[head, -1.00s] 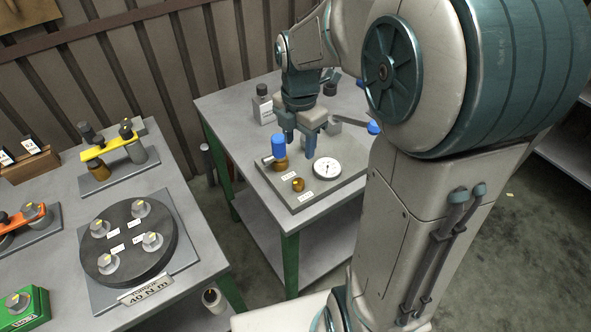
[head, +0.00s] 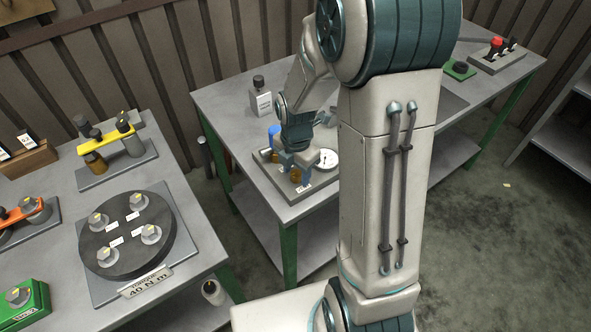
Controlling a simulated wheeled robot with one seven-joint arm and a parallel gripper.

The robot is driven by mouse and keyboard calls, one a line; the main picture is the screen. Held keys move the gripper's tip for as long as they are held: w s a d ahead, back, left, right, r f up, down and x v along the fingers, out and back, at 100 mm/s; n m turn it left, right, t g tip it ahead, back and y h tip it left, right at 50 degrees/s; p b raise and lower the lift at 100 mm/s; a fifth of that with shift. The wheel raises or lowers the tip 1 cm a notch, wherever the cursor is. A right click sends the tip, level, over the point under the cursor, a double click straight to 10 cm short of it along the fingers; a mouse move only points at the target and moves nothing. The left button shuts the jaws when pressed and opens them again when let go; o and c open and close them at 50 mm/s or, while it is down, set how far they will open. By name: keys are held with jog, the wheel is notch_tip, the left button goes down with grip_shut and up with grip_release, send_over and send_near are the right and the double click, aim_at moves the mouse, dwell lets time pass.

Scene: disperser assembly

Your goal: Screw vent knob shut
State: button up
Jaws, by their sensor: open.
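The small brass vent knob (head: 295,176) sits near the front of a grey base plate (head: 283,192) on the far table, partly hidden by my gripper. My gripper (head: 294,171) points down over it with its fingers apart, one on each side of the knob as far as I can see. Whether the fingers touch the knob cannot be told. A white round dial gauge (head: 328,159) sits just to the right of my gripper.
A grey bottle with a dark cap (head: 260,98) stands behind the plate. My arm hides much of the table's middle. The left table (head: 205,262) holds a dark round disc with several knobs (head: 128,240) and a yellow-bar fixture (head: 118,142).

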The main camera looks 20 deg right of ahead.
jog(key=c, duration=1)
jog(key=shift+m, duration=0.3)
jog(key=m+b, duration=0.1)
jog(key=m, duration=0.2)
jog(key=shift+f+m, duration=0.1)
jog(key=shift+m, duration=0.2)
jog(key=m+b, duration=0.1)
jog(key=m, duration=0.3)
jog(key=m+b, duration=0.1)
jog(key=m, duration=0.5)
jog(key=shift+m+b, duration=0.4)
jog(key=m+b, duration=0.1)
jog(key=m, duration=0.5)
jog(key=shift+m, duration=0.4)
